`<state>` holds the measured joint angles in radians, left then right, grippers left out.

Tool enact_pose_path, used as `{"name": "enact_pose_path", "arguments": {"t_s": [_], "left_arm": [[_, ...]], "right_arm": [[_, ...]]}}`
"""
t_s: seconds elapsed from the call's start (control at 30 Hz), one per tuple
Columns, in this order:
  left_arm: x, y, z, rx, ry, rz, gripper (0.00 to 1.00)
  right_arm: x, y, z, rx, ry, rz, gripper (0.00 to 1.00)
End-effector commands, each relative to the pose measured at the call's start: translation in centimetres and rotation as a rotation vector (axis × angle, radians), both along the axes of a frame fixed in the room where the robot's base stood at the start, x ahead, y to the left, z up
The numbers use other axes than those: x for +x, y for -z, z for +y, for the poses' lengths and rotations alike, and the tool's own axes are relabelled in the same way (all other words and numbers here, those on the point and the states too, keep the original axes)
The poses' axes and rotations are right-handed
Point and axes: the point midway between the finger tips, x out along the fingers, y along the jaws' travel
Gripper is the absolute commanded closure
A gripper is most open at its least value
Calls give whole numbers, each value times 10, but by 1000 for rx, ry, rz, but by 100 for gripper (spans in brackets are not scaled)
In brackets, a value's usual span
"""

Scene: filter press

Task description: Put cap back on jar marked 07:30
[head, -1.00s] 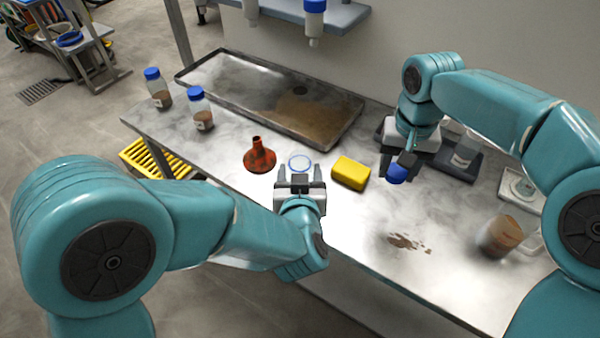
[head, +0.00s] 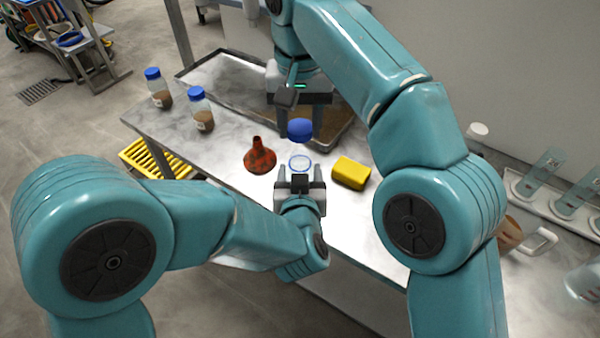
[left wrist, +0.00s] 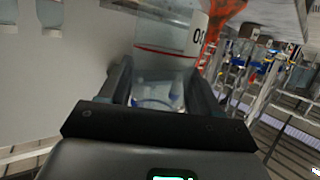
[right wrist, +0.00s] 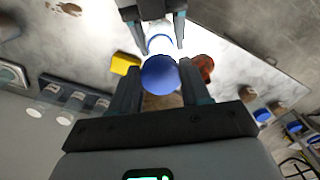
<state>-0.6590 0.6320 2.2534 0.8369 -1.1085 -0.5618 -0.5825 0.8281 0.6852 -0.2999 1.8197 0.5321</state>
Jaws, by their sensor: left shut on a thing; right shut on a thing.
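A clear jar with a blue-ringed open mouth (head: 300,163) stands between the fingers of my left gripper (head: 299,178), which is shut on it. In the left wrist view the jar (left wrist: 168,65) shows a white label with a partly visible "0"; the rest is cut off. My right gripper (head: 298,122) is shut on a blue cap (head: 300,130) and holds it above the jar mouth, apart from it in the head view. In the right wrist view the cap (right wrist: 160,75) partly covers the jar (right wrist: 160,44).
An orange-red funnel (head: 259,157) stands left of the jar and a yellow sponge (head: 350,173) lies right of it. Two blue-capped jars (head: 158,88) (head: 201,108) stand at the table's left end. A metal tray (head: 226,70) lies behind.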

Motion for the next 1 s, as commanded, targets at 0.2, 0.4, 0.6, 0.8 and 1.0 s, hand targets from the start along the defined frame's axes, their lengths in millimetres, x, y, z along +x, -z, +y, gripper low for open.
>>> {"name": "enact_pose_path", "arguments": {"t_s": [0.2,0.4,0.6,0.8,1.0], "left_arm": [[0,0,0,0,0,0,92],[0,0,0,0,0,0,92],[0,0,0,0,0,0,92],[0,0,0,0,0,0,92],[0,0,0,0,0,0,92]], "right_arm": [[0,2,-1,-1,1,0,81],[0,19,-1,-2,1,2,81],[0,36,-1,-1,2,0,81],[0,40,-1,0,2,-1,81],[0,40,-1,1,2,-1,81]]}}
